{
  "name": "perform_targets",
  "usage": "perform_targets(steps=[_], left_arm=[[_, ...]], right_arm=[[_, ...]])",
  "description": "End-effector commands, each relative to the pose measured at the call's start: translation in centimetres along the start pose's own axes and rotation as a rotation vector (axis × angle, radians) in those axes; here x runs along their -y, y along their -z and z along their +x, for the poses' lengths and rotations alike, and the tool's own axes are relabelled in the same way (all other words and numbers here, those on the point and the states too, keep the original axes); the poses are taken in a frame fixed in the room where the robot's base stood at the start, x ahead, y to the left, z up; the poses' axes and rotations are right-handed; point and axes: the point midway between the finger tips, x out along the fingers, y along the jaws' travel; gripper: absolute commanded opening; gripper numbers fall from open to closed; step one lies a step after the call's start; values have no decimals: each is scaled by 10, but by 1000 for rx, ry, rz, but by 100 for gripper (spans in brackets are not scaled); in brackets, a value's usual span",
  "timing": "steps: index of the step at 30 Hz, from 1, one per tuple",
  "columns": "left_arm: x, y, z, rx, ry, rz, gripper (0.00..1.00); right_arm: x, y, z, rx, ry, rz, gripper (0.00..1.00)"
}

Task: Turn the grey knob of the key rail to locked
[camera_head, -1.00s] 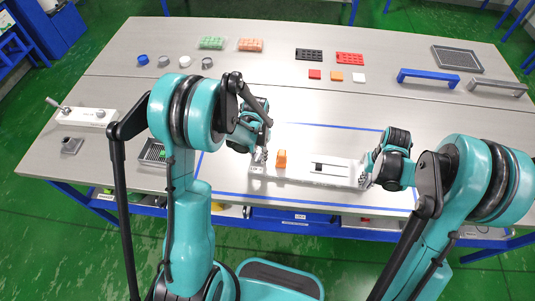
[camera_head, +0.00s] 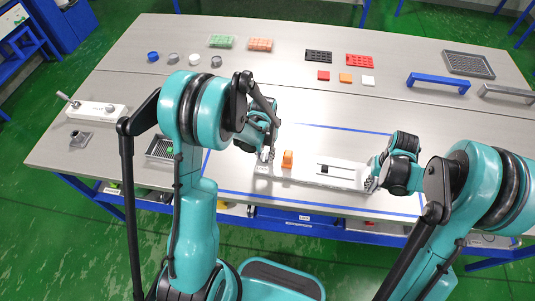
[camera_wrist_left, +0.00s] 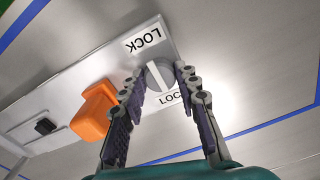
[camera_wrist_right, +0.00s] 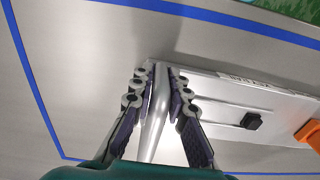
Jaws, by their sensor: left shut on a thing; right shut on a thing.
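The key rail (camera_head: 310,178) is a long pale plate on the table inside a blue outline. Its round grey knob (camera_wrist_left: 158,76), with a pale ridge across it, sits between two LOCK labels; the nearer label is partly covered by a finger. My left gripper (camera_head: 266,155) is at the rail's left end, its fingers shut on either side of the knob, also in the left wrist view (camera_wrist_left: 156,78). An orange block (camera_wrist_left: 95,110) stands on the rail beside the knob.
A black slider (camera_wrist_right: 251,120) sits in the rail's slot. At the back stand green (camera_head: 221,41) and orange trays, black and red trays, and several small caps. A blue handle bar (camera_head: 438,82) is at right. A white lever unit (camera_head: 97,110) is at far left.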

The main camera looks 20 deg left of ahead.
Motion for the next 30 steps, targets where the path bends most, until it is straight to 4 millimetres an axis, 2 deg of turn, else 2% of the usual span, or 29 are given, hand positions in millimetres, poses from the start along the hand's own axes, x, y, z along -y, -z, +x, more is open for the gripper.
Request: perform_targets(steps=[1,3,12,16,30], left_arm=[[0,0,0,0,0,-1,34],[0,0,0,0,0,-1,52],[0,0,-1,0,0,0,52],[0,0,-10,0,0,0,52],[0,0,-102,0,0,0,52]], right_arm=[[0,0,0,0,1,0,0],[0,0,0,0,1,0,0],[0,0,0,0,1,0,0],[0,0,0,0,1,0,0],[0,0,0,0,0,0,0]])
